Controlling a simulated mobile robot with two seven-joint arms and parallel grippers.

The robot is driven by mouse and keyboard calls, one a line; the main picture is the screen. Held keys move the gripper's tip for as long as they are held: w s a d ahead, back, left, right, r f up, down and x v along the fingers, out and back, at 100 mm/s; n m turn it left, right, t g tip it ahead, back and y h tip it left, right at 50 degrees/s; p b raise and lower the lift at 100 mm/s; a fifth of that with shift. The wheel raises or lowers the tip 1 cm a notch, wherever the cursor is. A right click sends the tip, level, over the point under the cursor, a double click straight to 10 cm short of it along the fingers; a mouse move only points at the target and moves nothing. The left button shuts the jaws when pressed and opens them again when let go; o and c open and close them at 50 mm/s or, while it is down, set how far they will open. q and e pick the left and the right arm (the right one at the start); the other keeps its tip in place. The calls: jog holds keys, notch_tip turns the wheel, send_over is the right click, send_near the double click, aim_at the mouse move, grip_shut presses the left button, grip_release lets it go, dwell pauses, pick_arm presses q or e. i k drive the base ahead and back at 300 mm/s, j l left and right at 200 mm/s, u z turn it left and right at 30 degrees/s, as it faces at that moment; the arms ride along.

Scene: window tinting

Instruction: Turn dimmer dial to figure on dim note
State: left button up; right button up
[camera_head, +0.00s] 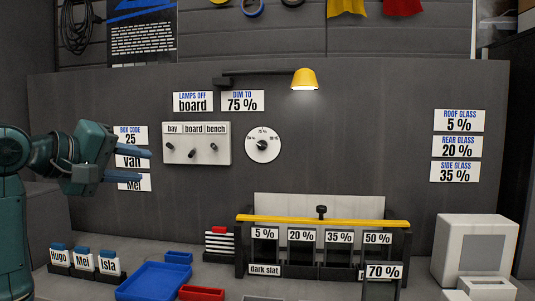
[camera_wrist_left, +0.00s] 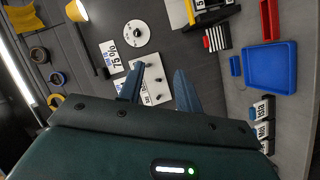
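The dimmer dial (camera_head: 263,145) is a round white disc with a dark centre knob on the grey back wall. Small figures ring it, with 75 % at its top; the knob's exact setting is too small to tell. The dim note (camera_head: 243,101), reading "DIM TO 75 %", is above the dial, slightly left. My left gripper (camera_head: 147,166) is open and empty, left of the switch panel and well apart from the dial. In the left wrist view, the dial (camera_wrist_left: 137,33) and the note (camera_wrist_left: 111,57) show beyond the open left gripper (camera_wrist_left: 157,82). My right gripper is not in view.
The switch panel (camera_head: 196,143), with several small levers, lies between my left gripper and the dial. A yellow lamp (camera_head: 305,79) juts out above and right of the dial. Below stand a film rack (camera_head: 322,223) and a blue tray (camera_head: 153,282). The wall around the dial is clear.

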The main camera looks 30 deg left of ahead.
aim_at(262, 145)
jog(key=i, duration=1.2)
